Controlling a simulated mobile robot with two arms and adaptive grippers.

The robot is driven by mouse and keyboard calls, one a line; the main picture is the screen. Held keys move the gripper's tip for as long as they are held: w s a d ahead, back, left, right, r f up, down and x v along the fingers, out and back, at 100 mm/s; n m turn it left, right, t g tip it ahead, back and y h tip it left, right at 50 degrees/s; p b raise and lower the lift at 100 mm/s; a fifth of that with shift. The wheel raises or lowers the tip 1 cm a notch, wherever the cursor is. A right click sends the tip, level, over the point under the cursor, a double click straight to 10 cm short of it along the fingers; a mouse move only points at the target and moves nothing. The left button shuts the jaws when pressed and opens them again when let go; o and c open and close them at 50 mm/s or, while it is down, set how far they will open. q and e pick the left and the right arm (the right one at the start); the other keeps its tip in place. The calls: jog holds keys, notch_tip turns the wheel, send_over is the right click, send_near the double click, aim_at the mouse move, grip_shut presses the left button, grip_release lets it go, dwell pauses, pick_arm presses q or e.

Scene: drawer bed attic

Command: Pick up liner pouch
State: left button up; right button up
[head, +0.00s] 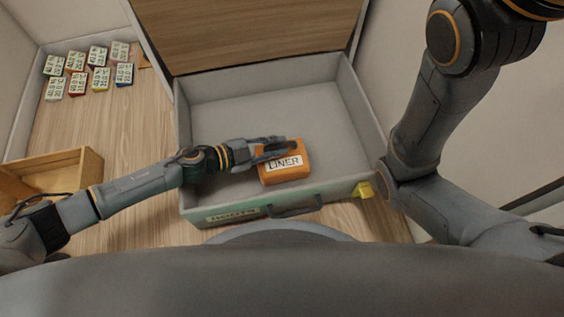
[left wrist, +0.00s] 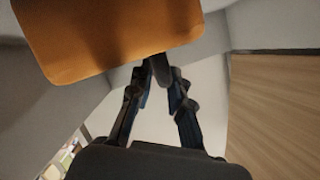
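The orange liner pouch (head: 285,172), with a white label reading LINER, is at the front of the grey drawer (head: 215,107). My left gripper (head: 272,149) reaches in from the left and lies across the pouch's upper left part. In the left wrist view the pouch (left wrist: 112,40) fills the upper left, close to the camera. My left fingers (left wrist: 161,78) come near each other at the pouch's lower edge, with a dark piece between their tips. I cannot tell whether they grip it. My right arm stands at the right; its gripper is out of view.
The drawer's front wall (head: 250,213) has a dark handle (head: 296,206) and a label. A yellow block (head: 363,190) is at its right end. A wooden panel (head: 245,35) rises behind. Several patterned small packs (head: 76,62) and a wooden box (head: 55,172) are at the left. The drawer's back is empty.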

pick_arm(q)
grip_shut()
jog(key=shift+r, duration=0.1)
